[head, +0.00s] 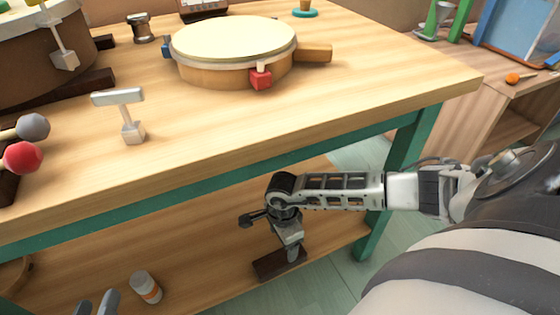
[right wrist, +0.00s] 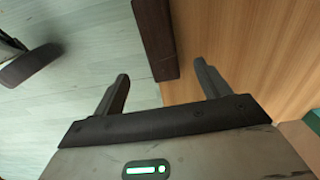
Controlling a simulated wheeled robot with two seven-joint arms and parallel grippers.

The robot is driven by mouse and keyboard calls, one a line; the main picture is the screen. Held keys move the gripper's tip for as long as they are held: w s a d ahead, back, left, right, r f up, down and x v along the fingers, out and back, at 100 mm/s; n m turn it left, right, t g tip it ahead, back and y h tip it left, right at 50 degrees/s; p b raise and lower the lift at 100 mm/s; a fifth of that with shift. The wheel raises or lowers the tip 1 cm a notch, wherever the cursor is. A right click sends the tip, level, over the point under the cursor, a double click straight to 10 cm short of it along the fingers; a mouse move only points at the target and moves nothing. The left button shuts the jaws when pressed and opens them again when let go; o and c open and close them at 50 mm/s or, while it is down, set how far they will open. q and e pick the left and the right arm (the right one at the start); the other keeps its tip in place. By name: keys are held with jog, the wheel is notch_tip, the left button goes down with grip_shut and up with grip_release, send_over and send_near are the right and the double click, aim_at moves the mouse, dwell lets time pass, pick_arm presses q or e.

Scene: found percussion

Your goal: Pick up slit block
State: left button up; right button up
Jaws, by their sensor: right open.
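The slit block is probably the dark brown bar (head: 280,263) on the lower shelf at its front edge; no slit can be made out. In the right wrist view the dark bar (right wrist: 155,38) lies along the shelf edge, its near end between the fingertips in the picture. My right gripper (right wrist: 160,82) is open and empty, one finger on each side of the bar's line, and I cannot tell the depth between them. In the head view my right arm hangs over the bar and hides part of it.
The tabletop (head: 350,80) above carries a drum (head: 234,45), a small hammer-shaped tool (head: 128,115) and mallets (head: 22,157). A green table leg (head: 385,190) stands right of my right gripper.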

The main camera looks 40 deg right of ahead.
aim_at(280, 258)
notch_tip(280, 258, down, 3)
jog(key=shift+f+b, duration=0.15)
jog(key=shift+b, duration=0.35)
jog(key=shift+f, duration=0.55)
jog(key=shift+w+a+f+b, duration=0.1)
jog(key=shift+a+f+b, duration=0.05)
jog(key=shift+f+b, duration=0.45)
jog(key=shift+a+f+b, duration=0.15)
jog(key=shift+f+b, duration=0.3)
jog(key=shift+f, duration=0.2)
jog(key=shift+f+b, duration=0.5)
jog(key=shift+f, duration=0.7)
pick_arm(q)
jog(key=r+t, duration=0.1)
jog(key=w+r+t+h, duration=0.1)
jog(key=r, duration=0.1)
jog(key=w+r+t+h, duration=0.1)
jog(key=shift+d+r, duration=0.1)
jog(key=shift+r, duration=0.1)
pick_arm(e)
jog(key=c, duration=1.2)
pick_arm(q)
jog(key=shift+r, duration=0.1)
pick_arm(e)
jog(key=shift+r, duration=0.15)
